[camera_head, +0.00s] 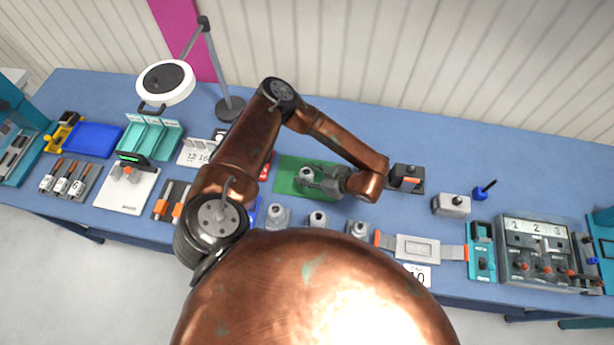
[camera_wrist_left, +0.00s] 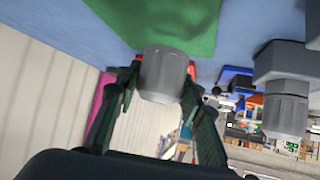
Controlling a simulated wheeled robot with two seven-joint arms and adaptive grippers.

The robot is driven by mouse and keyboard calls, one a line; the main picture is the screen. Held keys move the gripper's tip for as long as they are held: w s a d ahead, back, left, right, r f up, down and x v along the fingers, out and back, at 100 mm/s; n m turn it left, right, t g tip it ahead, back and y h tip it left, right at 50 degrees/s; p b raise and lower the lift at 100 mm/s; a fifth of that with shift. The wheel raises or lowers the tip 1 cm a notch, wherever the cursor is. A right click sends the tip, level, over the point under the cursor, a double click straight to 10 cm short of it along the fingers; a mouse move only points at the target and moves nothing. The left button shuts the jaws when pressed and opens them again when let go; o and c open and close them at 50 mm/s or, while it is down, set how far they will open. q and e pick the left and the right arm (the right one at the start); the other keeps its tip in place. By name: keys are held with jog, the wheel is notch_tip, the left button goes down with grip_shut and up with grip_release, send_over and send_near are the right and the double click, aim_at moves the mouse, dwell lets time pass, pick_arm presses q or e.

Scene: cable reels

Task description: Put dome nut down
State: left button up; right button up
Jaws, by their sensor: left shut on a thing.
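The dome nut (camera_head: 305,173) is a small grey piece over the green mat (camera_head: 287,187) in the middle of the table. My left gripper (camera_head: 312,177) reaches in from the right side of the mat and is shut on the nut. In the left wrist view the grey nut (camera_wrist_left: 165,76) sits between the fingers of the left gripper (camera_wrist_left: 160,85), with the green mat (camera_wrist_left: 165,20) right by its end. I cannot tell whether it touches the mat. My right gripper is out of view.
Several grey pieces (camera_head: 318,219) stand in a row at the front of the table. A black-and-orange device (camera_head: 407,178) is right of the mat. A lamp stand (camera_head: 230,108) rises at the back. Bare blue tabletop (camera_head: 450,160) lies at the back right.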

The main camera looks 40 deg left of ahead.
aim_at(307, 176)
pick_arm(q)
jog(key=shift+w+a+f, duration=0.25)
jog(key=shift+w+f, duration=0.2)
jog(key=shift+f, duration=0.1)
notch_tip(307, 176, down, 3)
jog(key=shift+w+a+r+p, duration=0.1)
jog(key=shift+w+p, duration=0.05)
jog(key=shift+p, duration=0.35)
jog(key=shift+f, duration=0.3)
jog(key=shift+f, duration=0.1)
jog(key=shift+f, duration=0.1)
jog(key=o, duration=1.2)
